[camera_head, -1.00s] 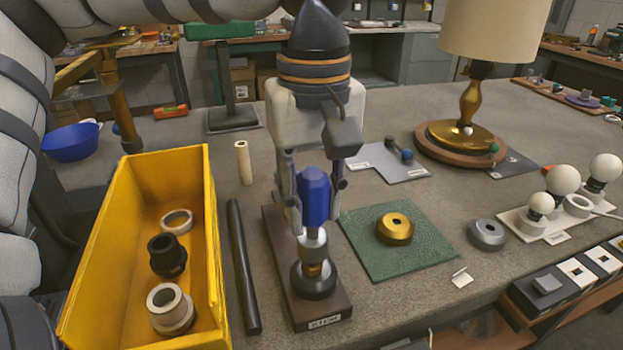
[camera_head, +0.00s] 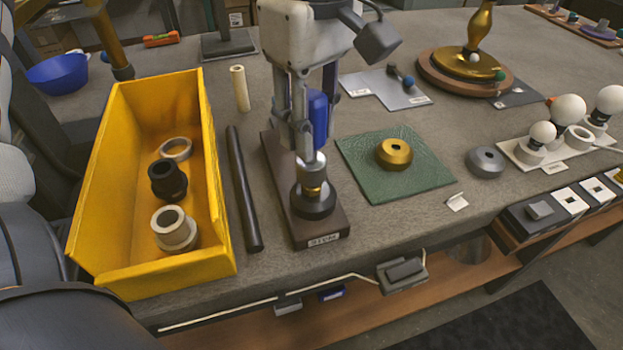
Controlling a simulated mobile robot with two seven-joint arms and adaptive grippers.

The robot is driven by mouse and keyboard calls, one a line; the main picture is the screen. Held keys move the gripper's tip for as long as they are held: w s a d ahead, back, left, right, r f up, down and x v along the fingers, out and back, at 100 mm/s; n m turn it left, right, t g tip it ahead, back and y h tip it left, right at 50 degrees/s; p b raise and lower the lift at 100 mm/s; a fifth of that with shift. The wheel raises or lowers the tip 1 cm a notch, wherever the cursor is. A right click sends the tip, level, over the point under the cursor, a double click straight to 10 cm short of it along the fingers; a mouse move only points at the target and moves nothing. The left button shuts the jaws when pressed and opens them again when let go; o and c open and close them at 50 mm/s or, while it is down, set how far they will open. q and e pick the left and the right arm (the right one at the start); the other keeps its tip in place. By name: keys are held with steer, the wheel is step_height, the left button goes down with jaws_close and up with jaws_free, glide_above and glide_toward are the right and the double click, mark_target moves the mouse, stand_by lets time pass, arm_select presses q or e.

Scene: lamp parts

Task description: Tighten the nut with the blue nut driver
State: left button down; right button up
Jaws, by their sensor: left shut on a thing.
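The blue nut driver (camera_head: 318,118) stands upright over the brown stem block (camera_head: 328,228). My left gripper (camera_head: 305,135) comes down from above and is shut on the blue handle, partly covering it. The driver's grey metal socket (camera_head: 311,168) sits just above a brass-coloured part (camera_head: 313,190) on a dark round base (camera_head: 313,203) on the block. The nut itself is hidden or cannot be told apart under the socket. My right gripper is not in view.
A yellow bin (camera_head: 88,225) with several rings stands at left, with a dark rod (camera_head: 243,190) beside it. A green mat (camera_head: 428,178) with a brass disc (camera_head: 394,153) lies right of the block. A grey disc (camera_head: 485,162) and bulbs (camera_head: 569,109) are farther right.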

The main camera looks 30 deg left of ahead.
mark_target(310, 192)
arm_select(q)
steer(key=n, duration=0.4)
steer(key=shift+n, duration=0.3)
steer(key=n, duration=0.3)
steer(key=shift+n, duration=0.4)
steer(key=n, duration=0.7)
steer(key=shift+n, duration=0.4)
steer(key=n, duration=0.3)
steer(key=shift+n, duration=0.4)
steer(key=n, duration=0.3)
steer(key=shift+n, duration=0.4)
steer(key=n, duration=0.6)
steer(key=shift+n, duration=0.4)
steer(key=shift+f, duration=1.25)
